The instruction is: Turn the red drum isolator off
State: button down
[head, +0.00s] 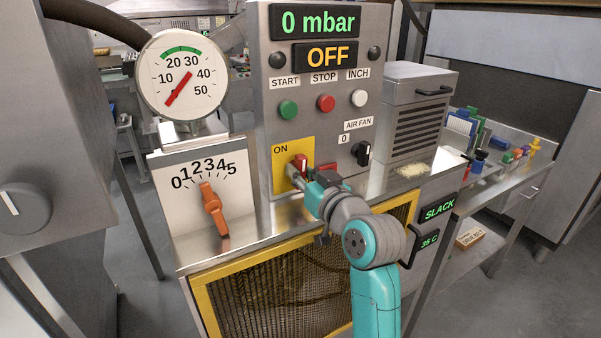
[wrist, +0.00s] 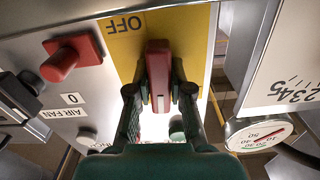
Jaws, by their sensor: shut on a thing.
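The red drum isolator (head: 301,162) is a red handle on a yellow plate (head: 280,160) low on the grey control panel. The plate's ON label shows in the head view, and its OFF label shows upside down in the wrist view. My gripper (head: 305,175) is at the plate, shut on the red handle. In the wrist view, the handle (wrist: 158,75) with its white line stands between the two dark fingers of my gripper (wrist: 158,95). My gripper partly covers the plate's lower part in the head view.
A second red knob (wrist: 70,58) sits beside the yellow plate. An AIR FAN switch (head: 362,154) is at right. The orange lever (head: 213,208) and pressure gauge (head: 181,76) are left. The display (head: 326,55) reads OFF. A yellow-framed mesh guard (head: 270,300) lies below.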

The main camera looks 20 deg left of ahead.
jog(key=shift+n, duration=0.6)
jog(key=c, duration=1)
grip_release()
jog(key=shift+c, duration=0.2)
jog(key=shift+s+d, duration=0.1)
jog(key=shift+d, duration=0.05)
jog(key=v, duration=1.1)
jog(key=shift+s+d, duration=0.25)
